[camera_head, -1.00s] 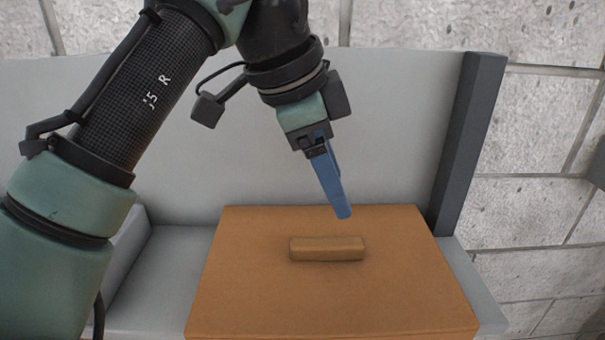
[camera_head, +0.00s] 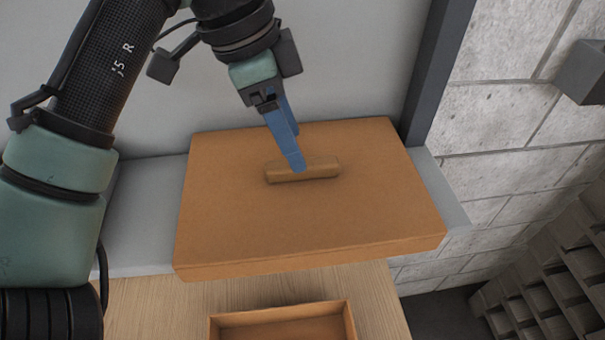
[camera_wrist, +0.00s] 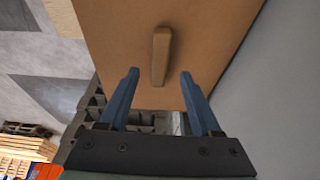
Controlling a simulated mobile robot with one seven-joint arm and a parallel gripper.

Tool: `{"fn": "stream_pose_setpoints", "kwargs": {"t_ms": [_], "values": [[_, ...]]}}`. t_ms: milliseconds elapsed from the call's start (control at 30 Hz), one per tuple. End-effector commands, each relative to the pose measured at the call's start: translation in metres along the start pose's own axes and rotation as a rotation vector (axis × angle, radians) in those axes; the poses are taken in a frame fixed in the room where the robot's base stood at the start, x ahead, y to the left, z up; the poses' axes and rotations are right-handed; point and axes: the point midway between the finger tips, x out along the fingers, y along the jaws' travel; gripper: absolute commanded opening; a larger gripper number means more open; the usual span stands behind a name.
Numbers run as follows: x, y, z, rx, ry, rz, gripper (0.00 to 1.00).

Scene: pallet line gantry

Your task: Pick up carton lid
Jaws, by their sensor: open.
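The carton lid (camera_head: 300,220) is a flat brown panel with a raised bar handle (camera_head: 318,169) on its top. It lies on a grey ledge. My gripper (camera_head: 297,165) is over the handle in the head view, its blue fingers pointing down. In the wrist view the lid (camera_wrist: 205,30) fills the upper middle, and its handle (camera_wrist: 160,56) lies ahead of and between the open fingers (camera_wrist: 158,78). The fingers look apart from the handle in the wrist view; the gap is hard to judge in the head view.
An open brown box (camera_head: 283,322) stands on a wooden surface (camera_head: 160,307) in front of the lid. A dark post (camera_head: 436,65) and a grey back panel (camera_head: 345,60) stand behind it. Stacked pallets (camera_head: 545,270) are at the lower right.

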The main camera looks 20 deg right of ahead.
Motion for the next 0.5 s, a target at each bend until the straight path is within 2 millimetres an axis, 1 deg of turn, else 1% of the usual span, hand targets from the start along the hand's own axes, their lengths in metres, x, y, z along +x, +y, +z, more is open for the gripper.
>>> {"fn": "stream_pose_setpoints", "kwargs": {"t_ms": [200,333,500], "values": [[0.03,0.001,0.001,-0.003,0.0,0.002,0.65],[0.039,0.001,0.0,-0.002,0.001,0.0,0.65],[0.04,0.001,0.001,-0.002,0.0,0.0,0.65]]}}
